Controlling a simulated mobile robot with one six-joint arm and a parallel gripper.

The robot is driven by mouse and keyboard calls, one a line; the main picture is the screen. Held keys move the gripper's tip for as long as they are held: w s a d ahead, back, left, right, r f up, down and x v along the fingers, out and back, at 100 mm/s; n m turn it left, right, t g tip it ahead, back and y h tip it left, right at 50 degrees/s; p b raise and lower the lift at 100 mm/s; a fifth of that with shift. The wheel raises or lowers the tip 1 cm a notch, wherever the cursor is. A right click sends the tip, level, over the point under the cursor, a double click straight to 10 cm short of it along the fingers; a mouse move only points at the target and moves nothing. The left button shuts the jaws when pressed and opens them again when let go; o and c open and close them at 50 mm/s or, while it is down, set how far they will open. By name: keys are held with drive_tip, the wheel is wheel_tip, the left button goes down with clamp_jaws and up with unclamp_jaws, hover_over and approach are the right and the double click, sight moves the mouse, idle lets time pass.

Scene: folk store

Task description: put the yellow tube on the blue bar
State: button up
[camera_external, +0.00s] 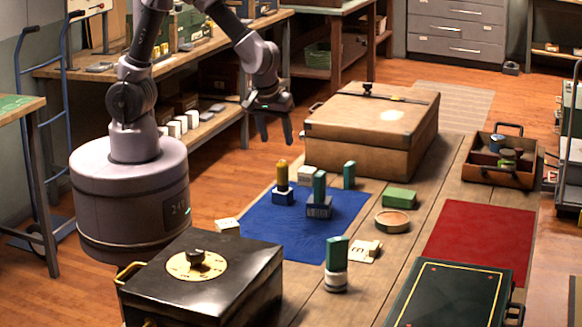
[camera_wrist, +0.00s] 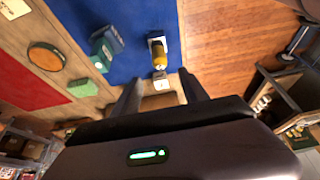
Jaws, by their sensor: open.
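The yellow tube (camera_external: 282,174) stands upright on a small blue-and-white block (camera_external: 283,197) on the blue mat. In the wrist view the yellow tube (camera_wrist: 159,54) lies ahead of my fingers, near the middle. A dark blue block (camera_external: 319,208) with pale markings, possibly the blue bar, sits to its right with a teal piece (camera_external: 319,186) upright on it. This pair also shows in the wrist view, left of the tube. My gripper (camera_external: 276,136) is open and empty, above and behind the tube, apart from it. Its spread fingers (camera_wrist: 160,90) show in the wrist view.
A second teal piece (camera_external: 349,174) and a cream block (camera_external: 306,173) stand near the mat's back edge. A brown case (camera_external: 372,130) stands behind, close to my gripper's right. A green block (camera_external: 399,198) and round dish (camera_external: 392,222) lie right. The blue mat's (camera_external: 300,245) front is clear.

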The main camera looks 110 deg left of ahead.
drive_tip(key=s+d+r+m+t+h, duration=0.1)
drive_tip(key=s+d+r+m+t, duration=0.2)
drive_tip(key=m, duration=0.8)
drive_tip(key=s+d+r+m+t+h, duration=0.1)
drive_tip(key=s+d+r+m+t, duration=0.1)
drive_tip(key=s+d+r+m, duration=0.5)
wheel_tip(320, 180, up, 4)
drive_tip(key=s+m, duration=0.2)
drive_tip(key=m, duration=0.2)
drive_tip(key=shift+s+d+f+t, duration=0.2)
drive_tip(key=shift+d+t, duration=0.1)
drive_tip(key=shift+t, duration=0.1)
